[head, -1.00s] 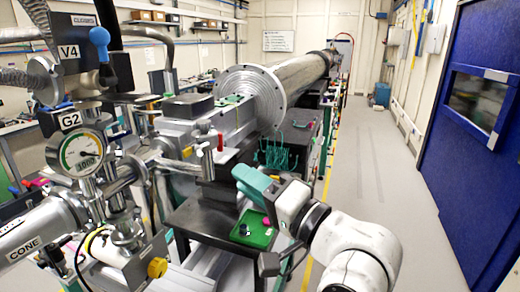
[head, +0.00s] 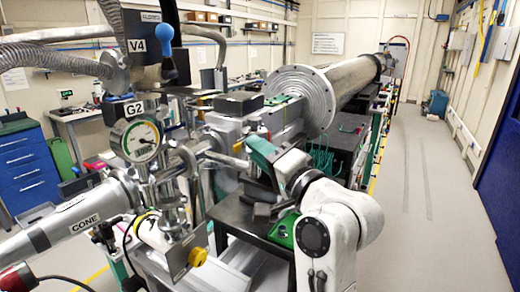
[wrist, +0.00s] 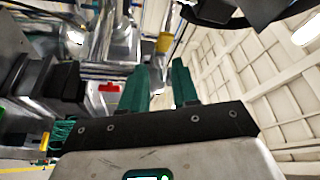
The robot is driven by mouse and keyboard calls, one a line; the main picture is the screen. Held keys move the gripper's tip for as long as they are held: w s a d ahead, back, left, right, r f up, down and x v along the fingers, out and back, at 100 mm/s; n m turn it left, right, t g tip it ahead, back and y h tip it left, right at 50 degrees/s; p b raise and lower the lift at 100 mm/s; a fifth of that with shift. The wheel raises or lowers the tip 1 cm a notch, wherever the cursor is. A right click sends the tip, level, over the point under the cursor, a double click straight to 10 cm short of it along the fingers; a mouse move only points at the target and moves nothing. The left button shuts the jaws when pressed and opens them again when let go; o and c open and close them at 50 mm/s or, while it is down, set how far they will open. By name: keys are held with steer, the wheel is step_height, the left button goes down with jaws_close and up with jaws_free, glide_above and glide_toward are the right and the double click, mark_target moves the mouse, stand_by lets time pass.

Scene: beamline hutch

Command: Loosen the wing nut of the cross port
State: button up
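The steel cross port (head: 165,185) stands on the beam pipe at the left of the head view, below a round gauge marked G2 (head: 141,139). A yellow knob-like part (head: 197,257), perhaps the wing nut, sits low on its near right side. A yellow part (wrist: 163,42) also shows beyond my fingers in the wrist view; I cannot tell if it is the same one. My gripper (head: 258,148) is up and to the right of the cross port, apart from the yellow part. In the wrist view its teal fingers (wrist: 158,65) are apart with nothing held.
A large flanged steel tube (head: 305,100) runs away behind my gripper. A green tray (head: 282,232) lies on a dark table below my arm. A pipe marked CONE (head: 80,220) is at the left. The floor at right (head: 430,190) is clear.

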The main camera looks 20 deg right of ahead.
steer(key=shift+w, duration=0.1)
steer(key=shift+c, duration=0.4)
jaws_close()
steer(key=shift+f, duration=0.1)
steer(key=n+y+b, duration=0.2)
steer(key=n+b, duration=0.3)
steer(key=n+y+b, duration=0.2)
steer(key=n+b, duration=0.3)
steer(key=n+y+b, duration=0.3)
steer(key=n+b, duration=0.2)
steer(key=shift+w+d+f+n, duration=0.25)
steer(key=shift+d+n, duration=0.05)
steer(key=shift+d, duration=0.05)
steer(key=shift+r+n+g, duration=0.1)
steer(key=shift+n+g, duration=0.2)
